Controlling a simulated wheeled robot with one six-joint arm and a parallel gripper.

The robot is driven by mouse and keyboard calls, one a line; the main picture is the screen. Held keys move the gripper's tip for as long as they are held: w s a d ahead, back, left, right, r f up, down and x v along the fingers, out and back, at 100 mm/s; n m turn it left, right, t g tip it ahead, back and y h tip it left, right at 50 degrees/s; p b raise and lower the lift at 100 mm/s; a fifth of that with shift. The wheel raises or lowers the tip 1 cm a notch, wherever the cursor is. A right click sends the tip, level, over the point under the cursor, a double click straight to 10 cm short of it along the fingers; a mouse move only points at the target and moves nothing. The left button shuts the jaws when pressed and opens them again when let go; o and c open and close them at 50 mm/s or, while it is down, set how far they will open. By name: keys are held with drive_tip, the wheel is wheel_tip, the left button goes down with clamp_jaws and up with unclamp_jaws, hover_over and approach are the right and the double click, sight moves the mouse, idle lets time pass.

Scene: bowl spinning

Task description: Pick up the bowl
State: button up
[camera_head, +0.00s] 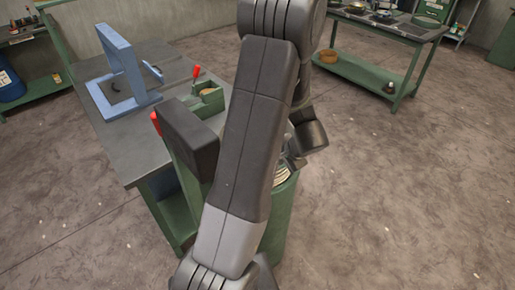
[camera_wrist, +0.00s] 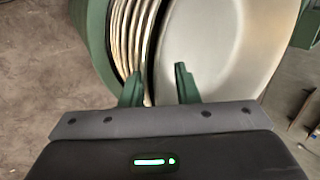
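In the wrist view a wide, pale grey bowl (camera_wrist: 215,45) shows its smooth inside. A stack of similar bowls (camera_wrist: 128,35) stands beside it, seen as several close rims inside a green holder (camera_wrist: 92,35). My gripper (camera_wrist: 158,82) is open, its two green fingers apart. The left finger lies over the stacked rims and the right finger over the front bowl's inside, with that bowl's edge between them. I cannot tell whether either finger touches. In the head view my arm hides most of the gripper and bowls; a few rims (camera_head: 284,174) show.
In the head view, a green workbench (camera_head: 90,135) with a blue frame (camera_head: 127,62) stands left of the green bin (camera_head: 283,215). Another table (camera_head: 385,25) stands at the back right. The floor at right is clear.

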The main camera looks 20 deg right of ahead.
drive_tip(key=shift+f, duration=0.1)
clamp_jaws()
idle(1.4)
